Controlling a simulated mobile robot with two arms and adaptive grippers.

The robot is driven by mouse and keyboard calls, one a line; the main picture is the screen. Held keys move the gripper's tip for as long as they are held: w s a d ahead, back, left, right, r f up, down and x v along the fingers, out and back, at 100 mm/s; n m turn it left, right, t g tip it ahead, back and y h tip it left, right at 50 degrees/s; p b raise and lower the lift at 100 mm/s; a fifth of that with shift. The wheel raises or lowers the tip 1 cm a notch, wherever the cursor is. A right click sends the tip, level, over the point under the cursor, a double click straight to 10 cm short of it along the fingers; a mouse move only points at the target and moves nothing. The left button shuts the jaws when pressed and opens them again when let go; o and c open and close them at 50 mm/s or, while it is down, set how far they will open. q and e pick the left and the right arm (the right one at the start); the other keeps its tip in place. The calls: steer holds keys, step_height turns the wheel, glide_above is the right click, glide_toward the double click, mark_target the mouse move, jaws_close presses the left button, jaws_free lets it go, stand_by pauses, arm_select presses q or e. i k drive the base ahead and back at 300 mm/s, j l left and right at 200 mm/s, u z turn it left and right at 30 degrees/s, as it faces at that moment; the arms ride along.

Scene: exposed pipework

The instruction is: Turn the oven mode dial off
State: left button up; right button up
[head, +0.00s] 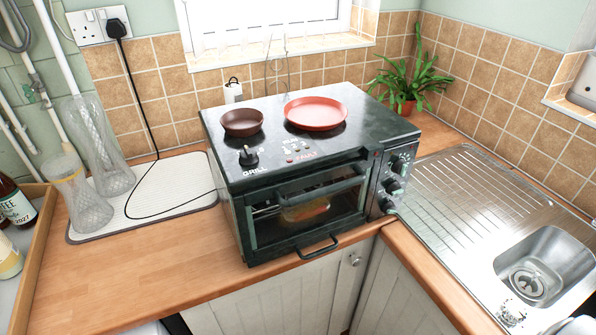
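A dark countertop oven (305,150) stands on the wooden worktop with its glass door (310,205) shut. Its front control panel (394,180) is to the right of the door and carries a column of dark dials: an upper dial (398,165), a middle dial (393,186) and a lower dial (389,206). The markings are too small to read, so I cannot tell which one is the mode dial or where it points. Something reddish and yellow shows dimly behind the glass. Neither of my grippers is in view.
A brown bowl (242,122) and a red plate (316,114) sit on the oven top. A steel sink (545,268) with a drainer is to the right, glass vases (98,150) to the left, and a potted plant (408,85) behind. The worktop at front left is clear.

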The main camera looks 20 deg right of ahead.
mark_target(389, 207)
steer(key=z, duration=1.4)
